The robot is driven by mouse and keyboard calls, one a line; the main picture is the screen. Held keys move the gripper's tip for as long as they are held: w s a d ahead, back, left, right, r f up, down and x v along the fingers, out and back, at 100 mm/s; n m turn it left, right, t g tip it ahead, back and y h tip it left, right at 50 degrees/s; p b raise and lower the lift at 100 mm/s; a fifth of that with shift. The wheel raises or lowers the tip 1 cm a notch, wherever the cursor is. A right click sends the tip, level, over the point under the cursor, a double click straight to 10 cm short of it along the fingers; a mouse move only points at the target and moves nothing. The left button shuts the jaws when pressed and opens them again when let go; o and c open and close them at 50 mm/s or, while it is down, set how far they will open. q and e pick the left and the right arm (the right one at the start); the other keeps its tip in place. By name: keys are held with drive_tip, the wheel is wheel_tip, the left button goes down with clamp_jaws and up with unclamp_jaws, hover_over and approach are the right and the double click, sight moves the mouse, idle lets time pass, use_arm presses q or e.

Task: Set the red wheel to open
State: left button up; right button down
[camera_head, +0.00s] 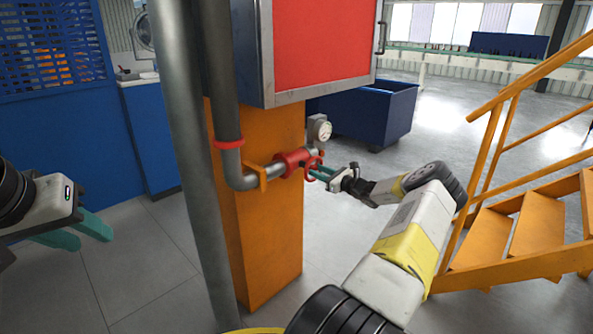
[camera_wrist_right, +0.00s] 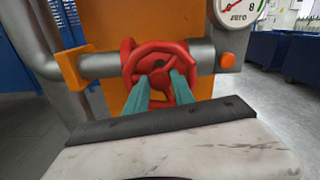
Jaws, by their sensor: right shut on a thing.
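The red wheel (camera_head: 312,168) sits on a red valve body in a grey pipe, in front of an orange column. In the right wrist view the red wheel (camera_wrist_right: 130,62) faces me, with its spokes and hub partly behind my fingers. My right gripper (camera_head: 317,173) reaches it from the right, and its teal fingers (camera_wrist_right: 164,82) are at the wheel's middle, shut on part of it. Exactly which part they grip is hard to see. My left gripper (camera_head: 82,232) is at the far left, away from the wheel, its teal fingers apart and empty.
A pressure gauge (camera_head: 320,129) stands just above the wheel. A thick grey vertical pipe (camera_head: 185,150) runs left of the orange column (camera_head: 262,240). A red panel box (camera_head: 322,45) hangs above. Orange stairs (camera_head: 535,220) stand at right, and a blue bin (camera_head: 375,112) stands behind.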

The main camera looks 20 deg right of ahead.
drive_tip(key=shift+f+n, duration=0.1)
drive_tip(key=shift+n, duration=9)
drive_tip(key=c, duration=1.3)
unclamp_jaws()
drive_tip(key=shift+c, duration=0.2)
drive_tip(key=v, duration=0.8)
